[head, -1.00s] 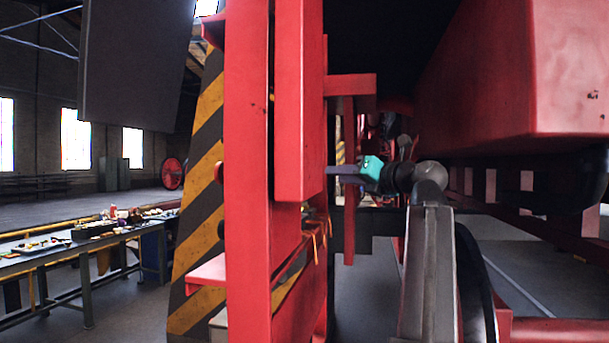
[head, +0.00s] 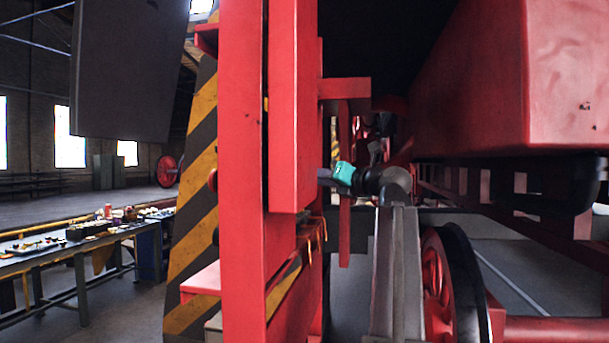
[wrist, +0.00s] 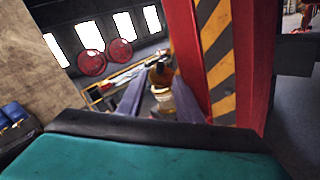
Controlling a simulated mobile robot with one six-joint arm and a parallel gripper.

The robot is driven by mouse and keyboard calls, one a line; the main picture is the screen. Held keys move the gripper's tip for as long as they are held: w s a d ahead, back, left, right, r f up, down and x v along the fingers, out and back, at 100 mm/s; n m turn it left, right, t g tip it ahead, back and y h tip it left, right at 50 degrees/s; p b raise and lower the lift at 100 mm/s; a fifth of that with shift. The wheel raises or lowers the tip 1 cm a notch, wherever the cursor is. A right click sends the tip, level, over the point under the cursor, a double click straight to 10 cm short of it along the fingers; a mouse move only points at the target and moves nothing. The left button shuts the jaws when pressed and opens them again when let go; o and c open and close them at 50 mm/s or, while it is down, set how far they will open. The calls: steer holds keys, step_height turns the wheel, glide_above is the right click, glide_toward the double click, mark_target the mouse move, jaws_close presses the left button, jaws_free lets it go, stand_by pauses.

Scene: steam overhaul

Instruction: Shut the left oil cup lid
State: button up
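In the wrist view, a small brass and glass cup (wrist: 163,101), which looks like an oil cup, shows between and beyond my gripper's fingers (wrist: 159,100). Its amber-brown upper part (wrist: 159,76) has a dark knob-like top; whether this is the lid, and how far it stands open, I cannot tell. The two grey fingers are spread apart, with no clear contact on the cup. In the head view, my gripper (head: 324,178) points left, its fingertips partly hidden behind a red upright. No oil cup can be made out there.
Red uprights (head: 240,170) stand close to my gripper, with a striped yellow-black pillar (head: 195,200) behind. A large red beam (head: 570,75) and a wheel (head: 450,285) are at right. A cluttered workbench (head: 60,257) stands far left.

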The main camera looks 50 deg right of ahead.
mark_target(300, 176)
steer(key=shift+w+d+p, duration=0.2)
steer(key=shift+w+p, duration=0.25)
steer(key=shift+w, duration=1.3)
steer(key=shift+w+d+p, duration=0.2)
steer(key=shift+w+p, duration=0.25)
steer(key=shift+w, duration=1.25)
jaws_close()
